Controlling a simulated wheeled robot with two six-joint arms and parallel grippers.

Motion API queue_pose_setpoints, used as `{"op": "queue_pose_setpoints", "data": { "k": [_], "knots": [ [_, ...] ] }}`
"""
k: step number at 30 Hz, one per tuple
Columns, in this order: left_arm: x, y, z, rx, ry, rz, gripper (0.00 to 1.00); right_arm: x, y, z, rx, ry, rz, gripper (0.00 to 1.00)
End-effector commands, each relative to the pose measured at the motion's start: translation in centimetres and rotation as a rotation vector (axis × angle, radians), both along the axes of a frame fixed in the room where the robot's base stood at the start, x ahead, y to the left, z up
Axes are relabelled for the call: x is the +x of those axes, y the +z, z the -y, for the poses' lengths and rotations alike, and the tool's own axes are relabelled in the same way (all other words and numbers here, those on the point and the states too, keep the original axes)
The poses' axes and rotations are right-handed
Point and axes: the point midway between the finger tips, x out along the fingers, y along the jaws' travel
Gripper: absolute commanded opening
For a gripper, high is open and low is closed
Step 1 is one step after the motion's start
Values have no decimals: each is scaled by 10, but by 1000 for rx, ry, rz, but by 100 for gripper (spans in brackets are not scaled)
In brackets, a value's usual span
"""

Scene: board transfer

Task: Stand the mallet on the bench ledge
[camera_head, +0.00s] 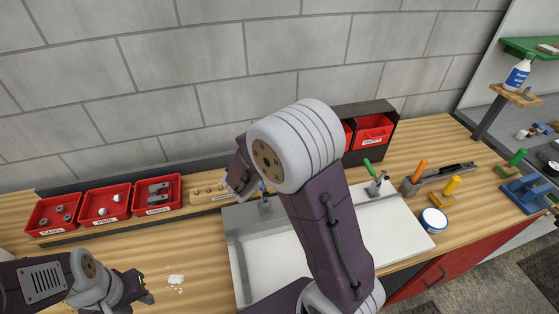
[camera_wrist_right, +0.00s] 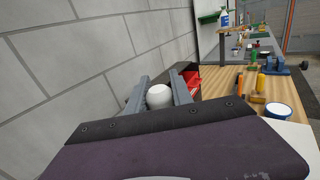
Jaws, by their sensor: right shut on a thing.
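In the right wrist view, my right gripper (camera_wrist_right: 160,92) has its two grey fingers on either side of a white rounded end (camera_wrist_right: 159,97), which looks like part of the mallet. The rest of the mallet is hidden. The bench ledge (camera_head: 60,237) runs along the wall and bears red bins. My left gripper (camera_head: 146,291) hangs over the bench at lower left, apart from the bins; its jaw opening is unclear.
Red bins (camera_head: 106,205) stand at the back left, a dark bin rack (camera_head: 393,122) at the back right. A white board (camera_head: 408,225) lies mid-bench. Bare wood shows front left.

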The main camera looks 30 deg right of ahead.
Motion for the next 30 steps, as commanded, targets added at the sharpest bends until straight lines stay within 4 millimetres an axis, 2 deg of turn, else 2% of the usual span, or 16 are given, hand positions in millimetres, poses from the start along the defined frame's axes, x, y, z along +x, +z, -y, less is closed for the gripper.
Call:
{"op": "queue_pose_setpoints", "data": {
  "k": [5,18,26,30],
  "knots": [
    [0,4,0,0,0,0,36,23,-13,0,-2,-1,-1,0],
    [0,19,0,0,0,0,36,100,-59,-2,-1,-1,-1,0],
    [0,20,0,0,0,0,36,111,-67,-2,-1,0,0,0],
    [0,27,0,0,0,0,36,111,-86,-2,-2,0,-6,0]
  ]
}}
